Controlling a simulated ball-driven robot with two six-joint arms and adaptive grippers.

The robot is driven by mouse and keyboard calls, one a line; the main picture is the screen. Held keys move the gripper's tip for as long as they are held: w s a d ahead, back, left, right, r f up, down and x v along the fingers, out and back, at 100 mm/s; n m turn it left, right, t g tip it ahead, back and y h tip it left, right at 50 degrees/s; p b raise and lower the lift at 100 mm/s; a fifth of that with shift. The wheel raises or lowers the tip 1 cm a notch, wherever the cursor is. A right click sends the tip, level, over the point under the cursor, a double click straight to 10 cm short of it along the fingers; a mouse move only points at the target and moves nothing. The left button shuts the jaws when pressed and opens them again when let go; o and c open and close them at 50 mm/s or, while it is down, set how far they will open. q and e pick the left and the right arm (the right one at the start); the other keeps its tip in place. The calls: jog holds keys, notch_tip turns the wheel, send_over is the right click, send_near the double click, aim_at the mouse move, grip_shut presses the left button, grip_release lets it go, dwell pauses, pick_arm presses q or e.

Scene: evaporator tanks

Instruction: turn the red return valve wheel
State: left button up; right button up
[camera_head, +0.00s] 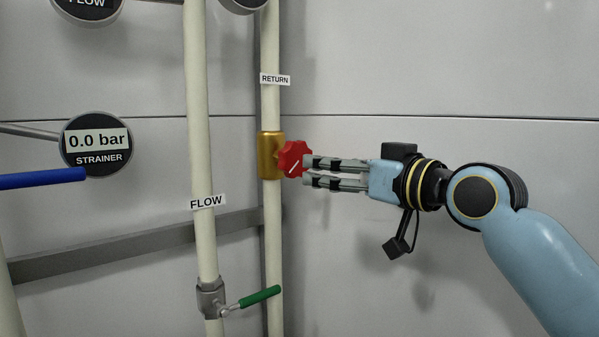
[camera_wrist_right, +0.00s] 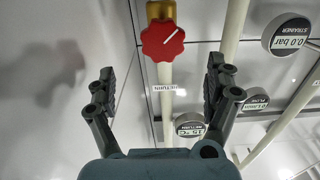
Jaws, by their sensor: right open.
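The red return valve wheel (camera_head: 293,159) sits on a brass valve body (camera_head: 268,155) on the return pipe, with a white line on its face. It also shows in the right wrist view (camera_wrist_right: 162,41), beyond the fingertips and roughly midway between them. My right gripper (camera_head: 306,171) comes in from the right in the head view, its fingertips close to the wheel's right side. In the right wrist view the right gripper (camera_wrist_right: 160,77) is open with nothing between its fingers. Whether a fingertip touches the wheel I cannot tell. My left gripper is not in view.
The flow pipe (camera_head: 201,120) stands left of the return pipe (camera_head: 271,230). A green-handled valve (camera_head: 259,297) sits low on it. A strainer gauge (camera_head: 97,145) reads 0.0 bar, with a blue handle (camera_head: 42,179) at the left. The wall right of the pipes is clear.

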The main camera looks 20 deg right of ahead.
aim_at(299, 159)
jog(key=p+x, duration=0.1)
jog(key=x, duration=0.7)
jog(key=shift+w+a+r+p, duration=0.15)
jog(key=shift+w+a+p, duration=0.15)
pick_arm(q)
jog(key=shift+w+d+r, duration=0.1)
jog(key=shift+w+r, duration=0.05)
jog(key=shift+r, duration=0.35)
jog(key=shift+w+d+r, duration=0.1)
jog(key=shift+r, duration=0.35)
pick_arm(e)
jog(key=shift+w+a, duration=0.15)
jog(key=shift+w, duration=0.1)
jog(key=c, duration=1.2)
jog(key=shift+o, duration=0.2)
jog(key=shift+m+p, duration=0.9)
jog(key=shift+m, duration=0.9)
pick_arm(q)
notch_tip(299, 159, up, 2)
pick_arm(e)
jog(key=o, duration=1.2)
jog(key=shift+c, duration=0.2)
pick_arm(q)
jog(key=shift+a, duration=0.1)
